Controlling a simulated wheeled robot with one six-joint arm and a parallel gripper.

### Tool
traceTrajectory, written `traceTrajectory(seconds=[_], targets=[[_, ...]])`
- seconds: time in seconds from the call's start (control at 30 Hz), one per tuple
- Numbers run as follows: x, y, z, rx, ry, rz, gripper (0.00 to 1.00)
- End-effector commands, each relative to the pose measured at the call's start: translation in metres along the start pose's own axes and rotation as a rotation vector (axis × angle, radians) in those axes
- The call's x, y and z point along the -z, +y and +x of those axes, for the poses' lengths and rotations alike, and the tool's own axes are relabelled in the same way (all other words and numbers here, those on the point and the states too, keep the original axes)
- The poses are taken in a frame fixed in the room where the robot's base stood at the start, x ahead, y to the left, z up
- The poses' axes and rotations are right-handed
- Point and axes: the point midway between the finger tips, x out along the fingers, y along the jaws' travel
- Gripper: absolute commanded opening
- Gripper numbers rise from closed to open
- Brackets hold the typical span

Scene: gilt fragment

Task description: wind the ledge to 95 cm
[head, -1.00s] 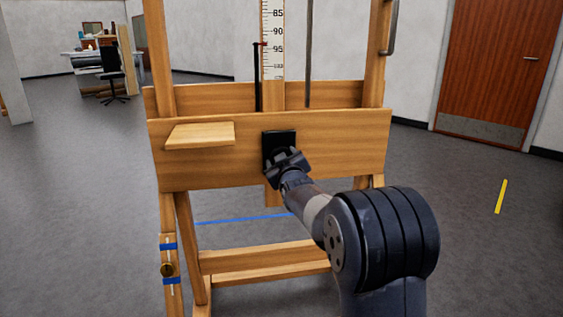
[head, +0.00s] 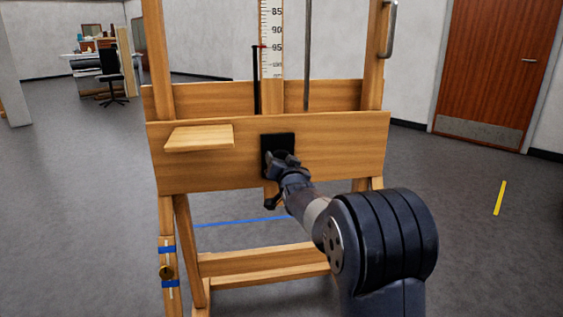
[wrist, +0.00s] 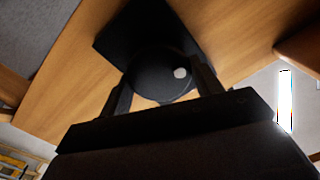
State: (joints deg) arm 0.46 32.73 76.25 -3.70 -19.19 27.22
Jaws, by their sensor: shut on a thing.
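A wooden stand like an easel carries a broad wooden ledge board (head: 340,140) across its front. A black plate (head: 291,140) is fixed to the board. My gripper (head: 279,158) is shut on a dark round crank knob (wrist: 150,72) in front of that plate; the wrist view shows one finger on each side of it. A white scale (head: 271,20) with printed numbers stands upright above the board. A red pointer (head: 262,46) on a black rod (head: 256,80) sits level with about the 95 mark. My gripper hides part of the crank.
A small wooden shelf (head: 199,138) juts from the board's left. A metal handle (head: 389,28) is at upper right.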

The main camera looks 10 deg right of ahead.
Motion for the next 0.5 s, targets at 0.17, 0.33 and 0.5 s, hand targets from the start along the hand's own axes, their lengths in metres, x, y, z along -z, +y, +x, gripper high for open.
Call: traceTrajectory(seconds=[0.17, 0.33, 0.5], targets=[[-0.0016, 0.0011, -0.0001, -0.002, -0.002, 0.094, 0.38], [-0.0017, 0.0012, -0.0001, -0.002, -0.001, 0.147, 0.38], [-0.0019, 0.0013, -0.0001, -0.001, -0.001, 0.170, 0.38]])
